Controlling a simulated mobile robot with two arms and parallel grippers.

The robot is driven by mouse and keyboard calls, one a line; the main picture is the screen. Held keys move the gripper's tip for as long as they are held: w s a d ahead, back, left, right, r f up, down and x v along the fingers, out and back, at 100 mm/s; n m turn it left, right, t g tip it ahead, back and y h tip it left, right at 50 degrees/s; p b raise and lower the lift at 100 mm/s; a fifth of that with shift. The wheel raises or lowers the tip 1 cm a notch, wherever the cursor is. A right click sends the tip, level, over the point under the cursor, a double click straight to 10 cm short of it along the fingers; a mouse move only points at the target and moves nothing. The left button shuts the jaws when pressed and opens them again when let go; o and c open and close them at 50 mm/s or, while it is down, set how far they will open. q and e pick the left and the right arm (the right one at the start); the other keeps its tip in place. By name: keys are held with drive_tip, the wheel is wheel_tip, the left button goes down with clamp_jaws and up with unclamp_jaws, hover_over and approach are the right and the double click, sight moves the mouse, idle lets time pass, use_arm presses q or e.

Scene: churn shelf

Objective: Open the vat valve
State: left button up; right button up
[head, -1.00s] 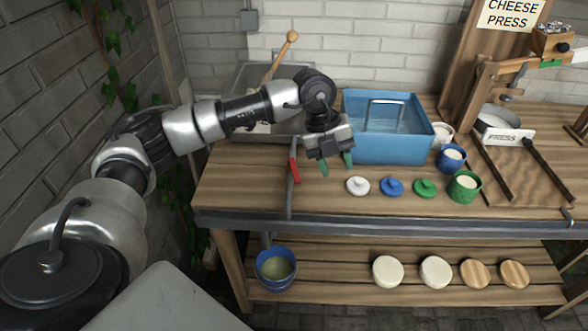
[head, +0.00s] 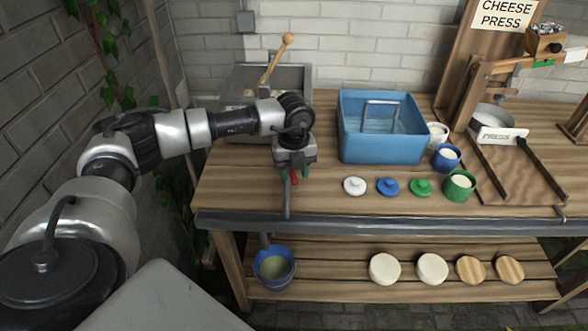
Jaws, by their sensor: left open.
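The vat (head: 308,78) is a grey metal basin at the back left of the wooden bench, partly hidden behind my left arm. The red valve handle (head: 294,177) shows at the front of the vat, on a grey pipe (head: 287,203) that runs down over the bench edge. My right gripper is not in view.
A blue bucket (head: 273,268) with yellowish liquid stands on the lower shelf below the pipe. A blue tub (head: 382,148) is right of the gripper. White (head: 354,186), blue (head: 388,186) and green (head: 421,187) lids lie in front of it. Pots and a press stand further right.

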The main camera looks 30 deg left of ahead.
use_arm(q)
drive_tip(key=shift+f, duration=0.2)
clamp_jaws()
drive_tip(key=shift+s+a+f+m+b, duration=0.15)
drive_tip(key=shift+s+a+m+b, duration=0.15)
drive_tip(key=shift+m, duration=0.3)
drive_tip(key=shift+s+a+m+b, duration=0.15)
drive_tip(key=shift+a+m+b, duration=0.05)
drive_tip(key=shift+m, duration=0.35)
drive_tip(key=shift+s+a+m+b, duration=0.1)
drive_tip(key=shift+a+m+b, duration=0.1)
drive_tip(key=shift+m, duration=0.35)
drive_tip(key=shift+r, duration=0.2)
